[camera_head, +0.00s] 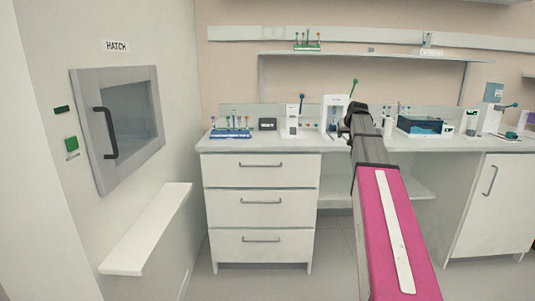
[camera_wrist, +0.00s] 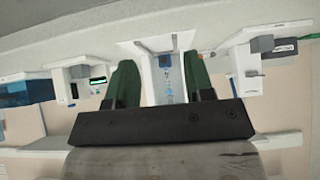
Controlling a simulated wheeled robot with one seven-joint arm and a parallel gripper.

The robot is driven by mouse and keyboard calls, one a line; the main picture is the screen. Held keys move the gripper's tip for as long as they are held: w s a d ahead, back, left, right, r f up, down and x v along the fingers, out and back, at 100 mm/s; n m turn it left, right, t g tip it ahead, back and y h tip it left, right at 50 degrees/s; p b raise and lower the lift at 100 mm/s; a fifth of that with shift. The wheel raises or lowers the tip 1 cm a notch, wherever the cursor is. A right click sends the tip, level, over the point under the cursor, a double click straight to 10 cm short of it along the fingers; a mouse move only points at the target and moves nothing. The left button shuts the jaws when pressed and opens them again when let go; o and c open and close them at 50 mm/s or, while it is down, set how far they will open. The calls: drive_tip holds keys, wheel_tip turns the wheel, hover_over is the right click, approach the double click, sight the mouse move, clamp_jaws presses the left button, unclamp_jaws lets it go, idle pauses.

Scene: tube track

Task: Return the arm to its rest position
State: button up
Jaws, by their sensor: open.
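My gripper (camera_head: 357,117) is at the end of my outstretched arm, in front of the bench in the head view, where my own wrist mostly hides it. In the wrist view my gripper (camera_wrist: 160,66) shows two dark green fingers spread apart with nothing held between them. A white bench device (camera_head: 336,112) stands behind the gripper. In the wrist view a white device (camera_wrist: 150,77) with a blue part inside shows between and beyond the fingers.
A blue tube rack (camera_head: 231,133) stands at the left of the bench (camera_head: 262,144). A dark blue bath (camera_head: 420,126) stands to the right of my arm. A wall shelf (camera_head: 360,56) is above. A hatch (camera_head: 130,115) and ledge (camera_head: 148,230) are at left. Floor between is clear.

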drive_tip(key=s+a+f+g, duration=0.1)
drive_tip(key=s+a+f, duration=0.25)
drive_tip(key=f, duration=0.35)
drive_tip(key=s+a+f+g, duration=0.1)
drive_tip(key=s+a+f, duration=0.25)
drive_tip(key=f, duration=0.45)
drive_tip(key=s+a+f+g, duration=0.2)
drive_tip(key=s+a+f, duration=0.1)
drive_tip(key=s+f, duration=0.5)
drive_tip(key=s+a+f+g, duration=0.2)
drive_tip(key=s+a+f, duration=0.2)
drive_tip(key=s+f, duration=0.5)
drive_tip(key=s+a+f+g, duration=0.2)
drive_tip(key=s+f, duration=0.6)
drive_tip(key=s, duration=0.5)
drive_tip(key=shift+s+a+f, duration=0.35)
drive_tip(key=shift+s+a, duration=0.05)
drive_tip(key=shift+a, duration=0.3)
